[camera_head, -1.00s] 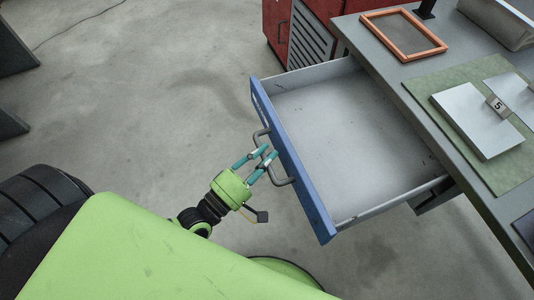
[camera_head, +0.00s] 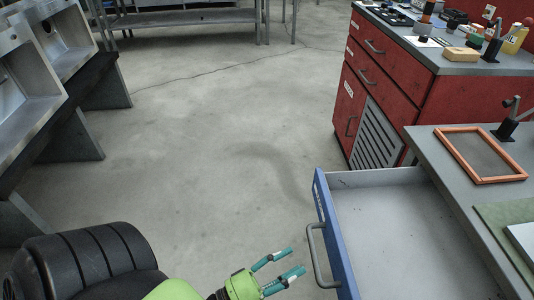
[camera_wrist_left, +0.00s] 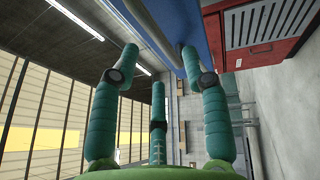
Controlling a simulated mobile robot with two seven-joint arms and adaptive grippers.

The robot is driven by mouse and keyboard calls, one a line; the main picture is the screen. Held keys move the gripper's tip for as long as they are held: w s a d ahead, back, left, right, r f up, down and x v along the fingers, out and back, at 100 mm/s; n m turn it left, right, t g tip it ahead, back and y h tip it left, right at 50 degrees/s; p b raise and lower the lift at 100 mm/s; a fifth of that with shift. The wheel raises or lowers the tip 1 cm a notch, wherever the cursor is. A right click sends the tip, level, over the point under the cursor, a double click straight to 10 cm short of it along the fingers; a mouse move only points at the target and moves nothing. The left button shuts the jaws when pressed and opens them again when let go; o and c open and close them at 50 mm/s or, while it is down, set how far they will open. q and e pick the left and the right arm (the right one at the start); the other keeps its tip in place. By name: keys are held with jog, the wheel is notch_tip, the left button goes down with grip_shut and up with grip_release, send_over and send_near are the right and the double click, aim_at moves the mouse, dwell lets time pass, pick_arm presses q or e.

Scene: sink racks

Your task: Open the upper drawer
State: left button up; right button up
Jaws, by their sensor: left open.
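The upper drawer (camera_head: 400,228) is pulled far out of the grey desk, and its light grey inside is empty. Its blue front (camera_head: 334,240) faces left and carries a grey bar handle (camera_head: 316,255). My left gripper (camera_head: 285,264), with teal fingers on a green body, is open just left of the handle and apart from it. In the left wrist view its teal fingers (camera_wrist_left: 158,80) are spread with nothing between them. The blue drawer front (camera_wrist_left: 180,15) and the handle (camera_wrist_left: 145,28) show there at the top. My right gripper is not in view.
A red cabinet (camera_head: 395,95) with tools and bottles on top stands behind the desk. An orange frame (camera_head: 482,154) and a green mat (camera_head: 510,226) lie on the desk top (camera_head: 440,150). The concrete floor (camera_head: 210,150) left of the drawer is clear.

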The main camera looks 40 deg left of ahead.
pick_arm(q)
jog(key=v, duration=0.5)
jog(key=shift+s+a, duration=0.15)
jog(key=shift+s, duration=0.15)
jog(key=shift+f, duration=0.1)
jog(key=s+a+f+m+g+y+p, duration=0.1)
jog(key=a+f+m+g+y+p, duration=0.2)
jog(key=f, duration=0.5)
jog(key=s+a+f+m+g+p, duration=0.1)
jog(key=f+m+g+p, duration=0.2)
jog(key=f, duration=0.6)
jog(key=s+a+f+m+g+y+p, duration=0.1)
jog(key=f+m+g+y, duration=0.15)
jog(key=f+m, duration=0.4)
jog(key=s+d+f+m+g+y+p, duration=0.1)
jog(key=s+f+m+g, duration=0.1)
jog(key=s+f+g, duration=0.2)
jog(key=s+d+f+m+g+y+p, duration=0.1)
jog(key=s+f+g, duration=0.4)
jog(key=s, duration=0.6)
jog(key=shift+s+f+m+p, duration=0.2)
jog(key=shift+f+m+p, duration=0.2)
jog(key=shift+f+m, duration=0.35)
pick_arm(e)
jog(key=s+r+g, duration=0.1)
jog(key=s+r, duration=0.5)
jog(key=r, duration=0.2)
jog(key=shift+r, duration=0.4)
